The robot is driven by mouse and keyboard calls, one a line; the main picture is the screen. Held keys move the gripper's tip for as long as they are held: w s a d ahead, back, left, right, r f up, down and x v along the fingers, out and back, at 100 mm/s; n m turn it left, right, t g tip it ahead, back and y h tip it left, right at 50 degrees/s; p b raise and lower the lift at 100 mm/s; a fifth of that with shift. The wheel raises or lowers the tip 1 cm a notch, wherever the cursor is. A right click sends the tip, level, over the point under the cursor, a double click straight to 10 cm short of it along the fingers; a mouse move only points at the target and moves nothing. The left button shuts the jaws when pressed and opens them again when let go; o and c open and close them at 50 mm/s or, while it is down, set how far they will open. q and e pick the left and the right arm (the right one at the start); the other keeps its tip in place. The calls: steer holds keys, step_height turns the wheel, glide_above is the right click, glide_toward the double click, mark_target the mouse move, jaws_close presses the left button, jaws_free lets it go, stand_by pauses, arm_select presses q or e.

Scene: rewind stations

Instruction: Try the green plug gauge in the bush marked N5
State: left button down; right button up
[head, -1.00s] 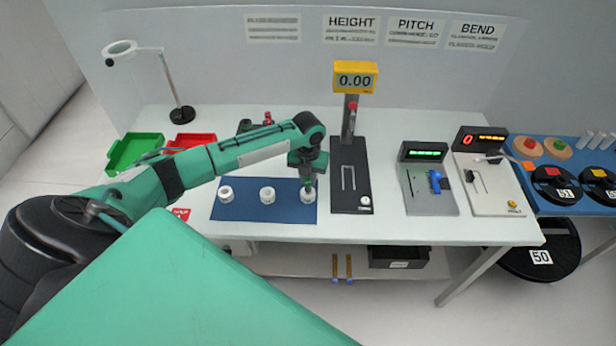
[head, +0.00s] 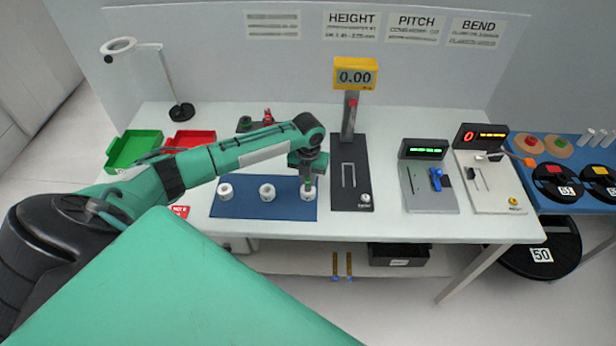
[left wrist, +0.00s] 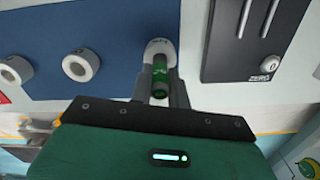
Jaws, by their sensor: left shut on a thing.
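My left gripper (head: 308,184) is at the rightmost white bush (head: 307,195) on the blue mat (head: 245,211). It is shut on the green plug gauge (left wrist: 161,71), which shows between the fingers in the left wrist view. The gauge's far end meets the mouth of that bush (left wrist: 160,47); I cannot tell whether it is inside. The dark mark on this bush is too small to read. Two more white bushes, the middle one (head: 267,191) and the left one (head: 225,191), stand apart to the left with open bores. My right gripper is not in view.
The black height gauge base (head: 350,194) stands close to the mat's right edge. The pitch station (head: 430,194) and bend station (head: 489,190) are farther right. Green (head: 134,151) and red (head: 191,139) trays and a magnifier lamp (head: 182,111) are at the left.

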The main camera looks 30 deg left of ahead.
arm_select(q)
steer(key=shift+f, duration=0.6)
steer(key=shift+f+b, duration=0.25)
steer(key=shift+b, duration=0.15)
steer(key=shift+s+f, duration=0.1)
stand_by(0.9)
steer(key=shift+r+p, duration=0.55)
steer(key=shift+r, duration=0.05)
steer(key=shift+r+p, duration=2.2)
steer(key=shift+r, duration=0.3)
